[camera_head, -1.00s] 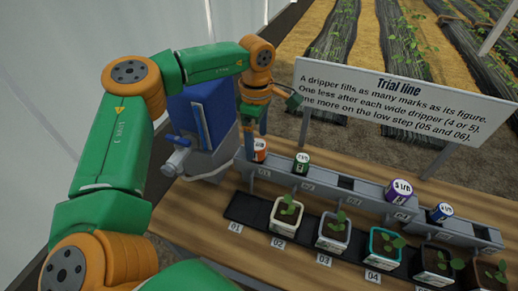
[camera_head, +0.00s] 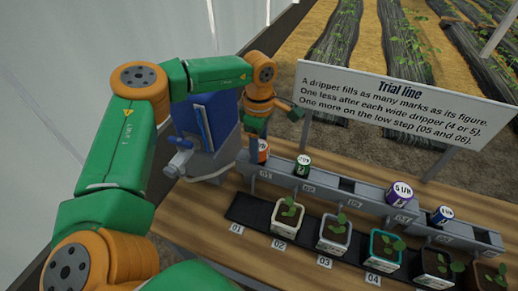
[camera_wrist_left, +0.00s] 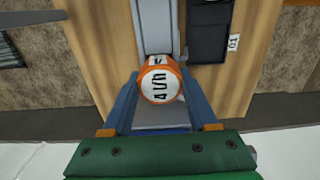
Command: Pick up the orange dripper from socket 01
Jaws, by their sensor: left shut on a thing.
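The orange dripper (camera_head: 263,152) with a white top is at the left end of the grey rail (camera_head: 325,188), at socket 01. In the left wrist view the dripper (camera_wrist_left: 160,80) reads "4 l/h" and sits between the two blue fingers of my left gripper (camera_wrist_left: 158,92). My left gripper (camera_head: 256,135) is shut on it from above and behind. The socket itself is hidden by the dripper and fingers, and I cannot tell whether the dripper is raised out of it. My right gripper is out of view.
A green dripper (camera_head: 303,166), a purple dripper (camera_head: 399,193) and a blue dripper (camera_head: 442,214) stand along the rail. Seedling pots (camera_head: 287,215) line the black tray (camera_head: 247,209), whose 01 place is empty. A blue tank (camera_head: 208,125) and a sign (camera_head: 400,90) stand nearby.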

